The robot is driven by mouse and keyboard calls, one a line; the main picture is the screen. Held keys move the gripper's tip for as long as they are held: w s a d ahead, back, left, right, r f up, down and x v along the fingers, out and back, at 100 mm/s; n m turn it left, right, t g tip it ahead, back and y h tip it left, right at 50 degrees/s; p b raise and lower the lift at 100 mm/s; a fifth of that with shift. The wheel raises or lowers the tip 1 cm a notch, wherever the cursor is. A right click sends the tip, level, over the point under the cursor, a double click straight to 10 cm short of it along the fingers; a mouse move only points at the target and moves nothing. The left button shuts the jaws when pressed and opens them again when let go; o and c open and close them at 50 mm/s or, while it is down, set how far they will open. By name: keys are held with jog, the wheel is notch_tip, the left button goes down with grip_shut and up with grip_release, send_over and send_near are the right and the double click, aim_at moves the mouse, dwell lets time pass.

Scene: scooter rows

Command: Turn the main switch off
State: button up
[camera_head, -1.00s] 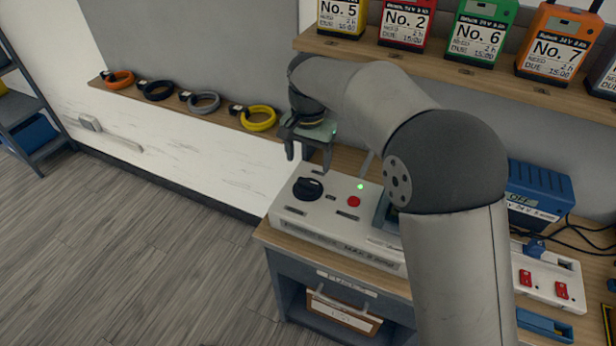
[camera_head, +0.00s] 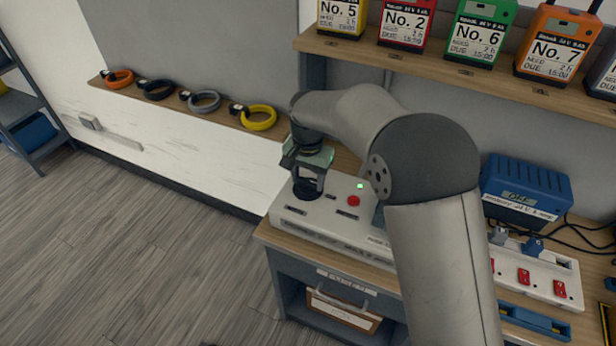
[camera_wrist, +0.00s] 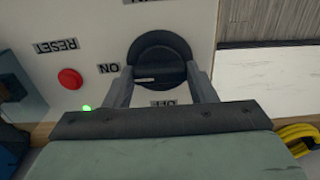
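The main switch is a round black knob (camera_wrist: 160,52) on a white control box (camera_head: 335,222). In the wrist view an ON label lies to its left, and a partly hidden label lies below it. A small white mark shows on the knob's lower left. My gripper (camera_wrist: 160,85) points down over the knob, one finger on each side. The fingers are apart, and I cannot tell whether they touch the knob. In the head view my gripper (camera_head: 308,183) partly hides the knob. A green lamp (camera_head: 360,186) is lit on the box.
A red RESET button (camera_wrist: 70,78) sits beside the knob. A blue charger (camera_head: 525,190) and a white power strip (camera_head: 540,275) with red switches stand to the right. Coiled cables, including a yellow one (camera_head: 258,117), lie on the ledge. Numbered batteries line the upper shelf (camera_head: 450,72).

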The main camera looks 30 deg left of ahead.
aim_at(308, 181)
jog(key=shift+n, duration=0.5)
jog(key=n, duration=0.8)
jog(key=shift+b, duration=0.35)
jog(key=n, duration=0.4)
jog(key=shift+r+n, duration=0.1)
jog(key=shift+n, duration=0.3)
jog(key=shift+n+p, duration=0.3)
jog(key=shift+n, duration=1.7)
jog(key=o, duration=1)
notch_tip(308, 181, up, 17)
jog(key=shift+r+b, duration=0.15)
jog(key=shift+b, duration=0.15)
